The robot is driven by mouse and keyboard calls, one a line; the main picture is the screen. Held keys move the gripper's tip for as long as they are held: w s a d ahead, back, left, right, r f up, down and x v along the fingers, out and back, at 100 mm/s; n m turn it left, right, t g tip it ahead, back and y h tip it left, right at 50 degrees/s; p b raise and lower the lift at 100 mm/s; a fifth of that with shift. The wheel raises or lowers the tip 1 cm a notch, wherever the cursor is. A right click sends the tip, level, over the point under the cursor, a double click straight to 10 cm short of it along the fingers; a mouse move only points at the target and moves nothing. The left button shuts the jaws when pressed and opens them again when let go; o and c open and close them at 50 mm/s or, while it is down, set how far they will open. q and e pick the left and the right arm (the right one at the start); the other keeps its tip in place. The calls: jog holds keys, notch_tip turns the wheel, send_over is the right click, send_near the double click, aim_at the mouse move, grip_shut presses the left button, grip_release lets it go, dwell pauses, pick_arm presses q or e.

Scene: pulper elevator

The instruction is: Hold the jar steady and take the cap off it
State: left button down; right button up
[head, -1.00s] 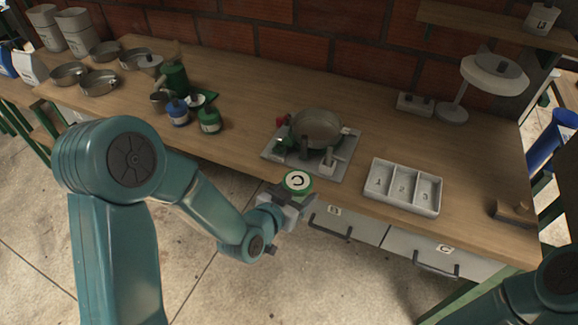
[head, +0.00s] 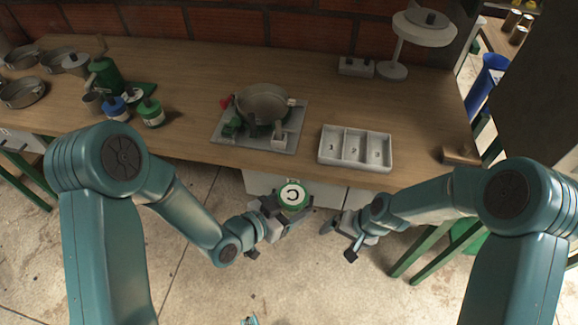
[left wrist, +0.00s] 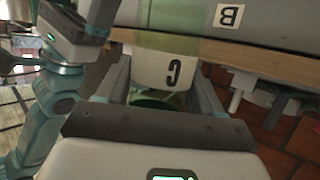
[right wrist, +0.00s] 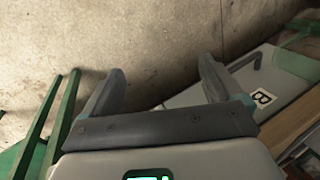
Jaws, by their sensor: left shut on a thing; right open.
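A jar with a green cap (head: 292,196), topped by a white disc marked C, is held in front of the bench's front edge. My left gripper (head: 283,213) is shut around the jar, which looks about upright. My right gripper (head: 338,240) is open and empty, to the right of the jar and apart from it.
The wooden bench (head: 190,140) is behind the jar, with drawers under its edge. Open floor lies in front.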

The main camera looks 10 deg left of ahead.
jog(key=w+a+r, duration=0.3)
jog(key=w+r, duration=0.3)
jog(key=r, duration=0.2)
notch_tip(320, 180, up, 13)
jog(key=g+h, duration=0.1)
send_over(290, 193)
jog(key=w+d, duration=0.2)
jog(key=w, duration=0.1)
jog(key=shift+s+a+r+m, duration=0.15)
jog(key=shift+m, duration=0.25)
jog(key=r+h, duration=0.1)
jog(key=s+a+r+m+h, duration=0.1)
jog(key=s+r, duration=0.1)
jog(key=shift+s+a+r+m+h, duration=0.25)
jog(key=shift+a+r+m+h, duration=0.05)
jog(key=shift+a+r+h, duration=0.1)
jog(key=shift+s+d, duration=0.1)
notch_tip(290, 193, down, 8)
jog(key=shift+r, duration=0.2)
